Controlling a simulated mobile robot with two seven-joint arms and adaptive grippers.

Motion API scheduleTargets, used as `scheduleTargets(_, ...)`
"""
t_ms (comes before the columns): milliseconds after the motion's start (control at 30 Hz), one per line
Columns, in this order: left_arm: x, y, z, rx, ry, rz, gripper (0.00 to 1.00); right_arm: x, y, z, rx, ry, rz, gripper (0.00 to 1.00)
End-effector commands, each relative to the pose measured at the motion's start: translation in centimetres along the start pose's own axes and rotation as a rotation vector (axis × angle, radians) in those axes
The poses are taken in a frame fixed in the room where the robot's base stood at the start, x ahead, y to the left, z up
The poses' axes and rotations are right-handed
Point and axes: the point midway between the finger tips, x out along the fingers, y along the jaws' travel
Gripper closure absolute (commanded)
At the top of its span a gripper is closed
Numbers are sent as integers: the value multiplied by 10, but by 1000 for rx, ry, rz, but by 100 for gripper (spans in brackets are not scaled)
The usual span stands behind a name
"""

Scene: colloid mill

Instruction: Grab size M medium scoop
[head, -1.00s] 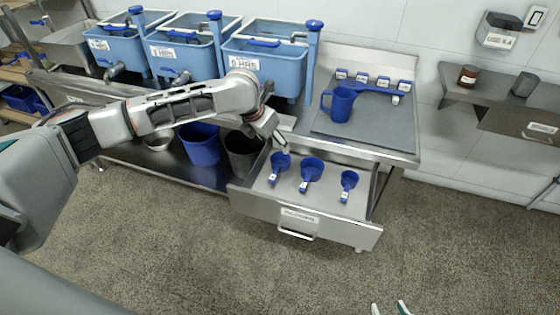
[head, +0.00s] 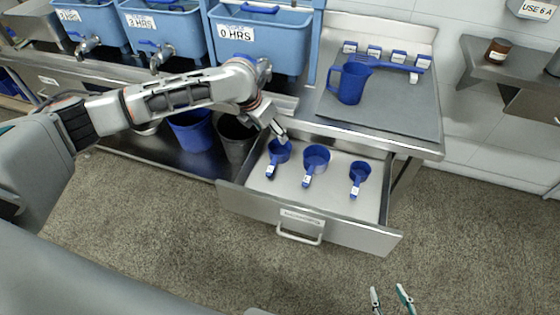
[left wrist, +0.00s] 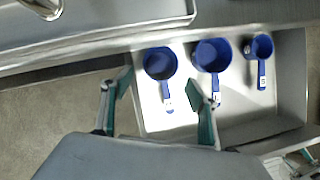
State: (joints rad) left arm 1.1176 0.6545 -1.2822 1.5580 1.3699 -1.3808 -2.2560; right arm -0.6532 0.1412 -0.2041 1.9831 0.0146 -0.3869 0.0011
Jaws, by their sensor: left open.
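Three blue scoops lie in a row in the open drawer: left (head: 279,152), middle (head: 316,156) and right (head: 360,173). The middle one looks largest, the right one smallest and the left one in between; their small white labels are hard to read. My left gripper (head: 279,133) is above the back of the left scoop. In the left wrist view its open fingers (left wrist: 162,84) stand on either side of the left scoop (left wrist: 158,62), with nothing between the pads visibly held. My right gripper (head: 390,300) is open and empty at the bottom of the head view.
The steel drawer (head: 300,240) sticks out below a worktop (head: 390,118) with a blue jug (head: 349,84) and several small labelled blocks. Blue tubs (head: 262,45) stand at the back left. A blue bucket (head: 192,132) and a grey bucket (head: 237,143) stand on the lower shelf.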

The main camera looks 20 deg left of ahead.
Motion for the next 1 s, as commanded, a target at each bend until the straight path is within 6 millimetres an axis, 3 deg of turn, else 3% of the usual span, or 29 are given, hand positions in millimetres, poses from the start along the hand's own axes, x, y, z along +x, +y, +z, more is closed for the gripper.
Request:
scheduleTargets(33, 21, -1, -13, -3, 16, -6, 40, 6, -3, 15, 0, -11, -2, 60)
scheduleTargets(100, 29, -2, -18, -4, 23, -9, 40, 9, -2, 14, -1, -4, 0, 60)
scheduleTargets(567, 69, -4, -20, -5, 28, -12, 40, 19, 4, 9, -13, 16, 12, 60)
scheduleTargets(800, 104, -5, -18, -6, 31, -12, 40, 22, 3, 17, -19, 11, 13, 60)
scheduleTargets(1000, 112, -5, -16, -5, 26, -11, 40, 22, 4, 20, -24, 4, 15, 60)
